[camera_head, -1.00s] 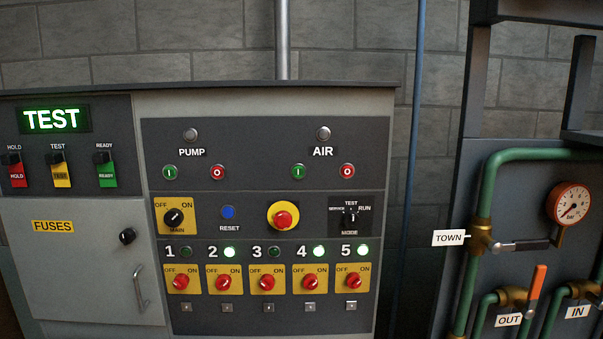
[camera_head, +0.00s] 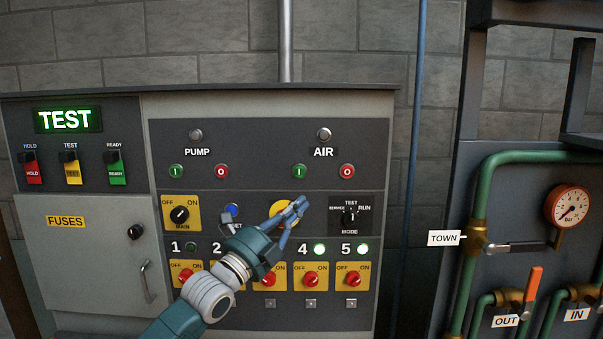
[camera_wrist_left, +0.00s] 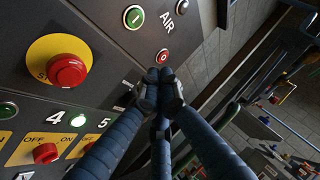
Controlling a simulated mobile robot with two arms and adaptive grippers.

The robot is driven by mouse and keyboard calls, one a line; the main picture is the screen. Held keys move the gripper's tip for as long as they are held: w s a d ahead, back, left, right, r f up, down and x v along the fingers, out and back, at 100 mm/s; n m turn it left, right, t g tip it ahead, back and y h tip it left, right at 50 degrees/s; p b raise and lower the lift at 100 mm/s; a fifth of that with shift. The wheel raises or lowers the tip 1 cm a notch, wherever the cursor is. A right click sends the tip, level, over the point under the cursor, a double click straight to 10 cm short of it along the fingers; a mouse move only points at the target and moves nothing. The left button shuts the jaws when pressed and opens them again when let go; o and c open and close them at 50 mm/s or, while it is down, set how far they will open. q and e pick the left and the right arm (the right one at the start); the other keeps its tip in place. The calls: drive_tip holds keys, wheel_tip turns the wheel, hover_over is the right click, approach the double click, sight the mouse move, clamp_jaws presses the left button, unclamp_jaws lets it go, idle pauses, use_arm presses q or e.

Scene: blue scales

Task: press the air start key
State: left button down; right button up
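The air start key is the green round button marked I (camera_head: 299,171), below and left of the AIR label. It also shows in the wrist view as a green button (camera_wrist_left: 134,17) near the top. The red air O button (camera_head: 347,171) is to its right. The air lamp (camera_head: 324,134) above looks grey and unlit. My left gripper (camera_head: 299,203) is in front of the panel, its tips below the green button in the head view and apart from it. In the wrist view its fingers (camera_wrist_left: 160,85) meet at the tips, holding nothing. My right gripper is not in view.
A yellow-ringed red emergency stop (camera_wrist_left: 68,70) is close by, partly hidden by my gripper in the head view. The mode switch (camera_head: 350,217) sits to the right. Pump buttons (camera_head: 198,171) are on the left. Pipes and a gauge (camera_head: 567,206) stand at right.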

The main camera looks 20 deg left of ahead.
sight(299, 172)
use_arm(q)
drive_tip(key=shift+m+t+h, duration=0.3)
drive_tip(key=shift+m+h, duration=0.3)
drive_tip(key=shift+m, duration=0.1)
drive_tip(key=r, duration=0.2)
drive_tip(key=s+r, duration=0.1)
drive_tip(key=r, duration=0.1)
drive_tip(key=shift+d+r, duration=0.1)
drive_tip(key=shift+r, duration=0.1)
drive_tip(key=shift+w, duration=0.1)
drive_tip(key=w, duration=0.2)
drive_tip(key=w+a+b, duration=0.1)
drive_tip(key=w, duration=0.2)
drive_tip(key=w+a, duration=0.1)
drive_tip(key=w, duration=0.2)
drive_tip(key=shift+a, duration=0.15)
drive_tip(key=shift+w, duration=0.15)
drive_tip(key=shift+a, duration=0.1)
idle(0.4)
drive_tip(key=shift+w, duration=0.4)
